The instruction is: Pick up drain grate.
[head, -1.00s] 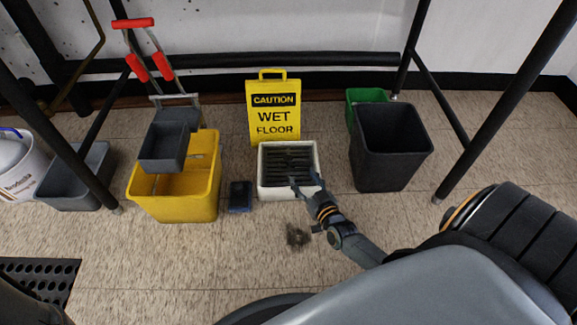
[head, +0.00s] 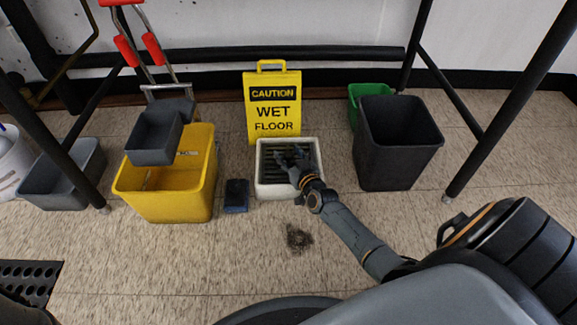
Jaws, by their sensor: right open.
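The dark slatted drain grate (head: 272,174) lies inside a white square basin (head: 289,194) on the tiled floor. My right gripper (head: 288,157) is open and reaches over the grate, with its fingers above the upper middle of the slats. The gripper and wrist hide part of the grate's right side. I cannot tell whether the fingertips touch the slats. My left gripper is not in view.
A yellow wet floor sign (head: 272,108) stands right behind the basin. A yellow mop bucket (head: 173,198) and a small dark blue block (head: 236,195) are to the left. A black bin (head: 398,145) stands to the right. A dark clump (head: 298,238) lies in front.

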